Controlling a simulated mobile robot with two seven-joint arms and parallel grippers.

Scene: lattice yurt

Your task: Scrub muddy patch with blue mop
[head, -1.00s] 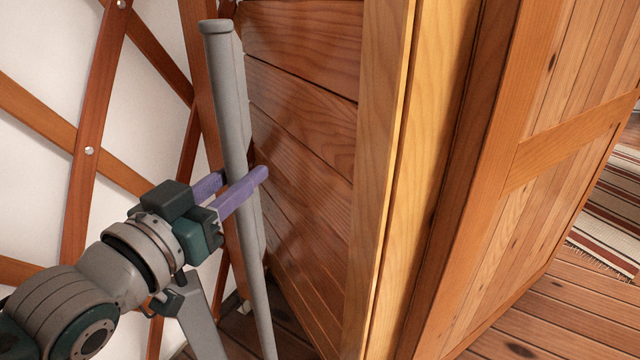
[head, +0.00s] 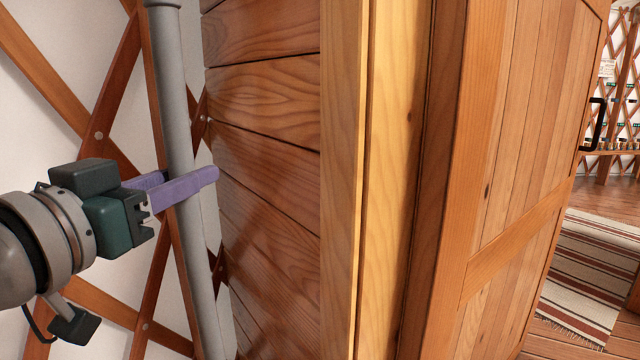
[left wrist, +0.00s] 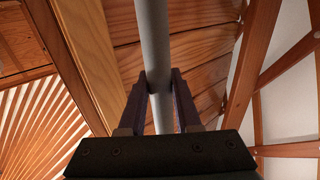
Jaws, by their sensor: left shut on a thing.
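A long grey pole, like a mop handle (head: 177,95), stands nearly upright at the left of the head view, in front of wooden planks and lattice. Its lower end is out of view, so no blue mop head shows. My left gripper (head: 190,181) is shut on this handle, its purple fingers on either side of it. In the left wrist view the handle (left wrist: 152,35) runs between the dark fingers of my left gripper (left wrist: 159,82). My right gripper is not in view. No muddy patch shows.
A plank panel (head: 265,150) and pale wooden post (head: 345,190) stand close right of the handle. A wooden door (head: 520,130) with a dark pull handle (head: 592,125) is beyond. Lattice wall (head: 110,90) is at left. A striped rug (head: 585,275) lies on the floor at far right.

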